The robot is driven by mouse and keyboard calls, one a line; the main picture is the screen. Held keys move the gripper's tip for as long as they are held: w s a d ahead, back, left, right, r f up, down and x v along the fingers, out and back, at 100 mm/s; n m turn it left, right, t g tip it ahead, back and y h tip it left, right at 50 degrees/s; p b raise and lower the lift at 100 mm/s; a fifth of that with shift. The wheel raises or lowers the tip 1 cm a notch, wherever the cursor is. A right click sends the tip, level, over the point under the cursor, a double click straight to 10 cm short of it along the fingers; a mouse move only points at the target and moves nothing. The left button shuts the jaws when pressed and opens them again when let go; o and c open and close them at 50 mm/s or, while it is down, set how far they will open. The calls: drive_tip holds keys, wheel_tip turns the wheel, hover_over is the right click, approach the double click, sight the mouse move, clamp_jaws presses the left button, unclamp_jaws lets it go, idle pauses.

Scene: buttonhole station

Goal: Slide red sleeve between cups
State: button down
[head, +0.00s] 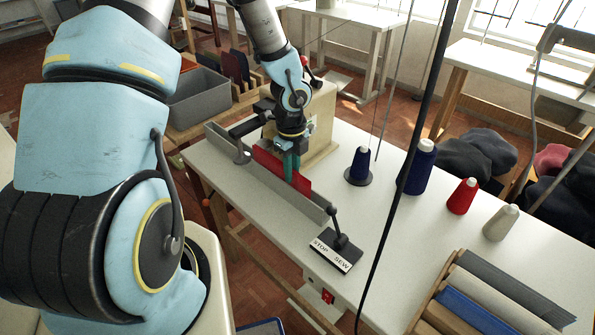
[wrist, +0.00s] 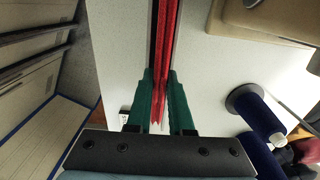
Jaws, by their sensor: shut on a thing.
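The red sleeve (head: 267,160) is a flat, upright red piece standing along a grey rail (head: 290,199) on the white table. My gripper (head: 291,170) points down over it, with its green fingers around the sleeve's middle. In the wrist view the fingers (wrist: 160,82) are shut on the sleeve (wrist: 168,30), one on each side. The sleeve runs away from the fingers toward the top of that view as a narrow folded red strip. I cannot make out the cups clearly; parts beyond my gripper are hidden by my wrist.
A beige machine body (head: 318,120) stands just behind the rail. A black lever box marked STOP SEW (head: 333,252) is at the rail's near end. A blue spool (head: 360,165) and several other thread cones stand right. Fabric rolls (head: 500,295) lie front right. The middle tabletop is clear.

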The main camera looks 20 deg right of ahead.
drive_tip(key=shift+w+a, duration=0.2)
drive_tip(key=shift+w, duration=0.1)
drive_tip(key=c, duration=0.7)
unclamp_jaws()
drive_tip(key=shift+c, duration=0.2)
wheel_tip(320, 180, up, 11)
drive_tip(key=shift+f, duration=0.1)
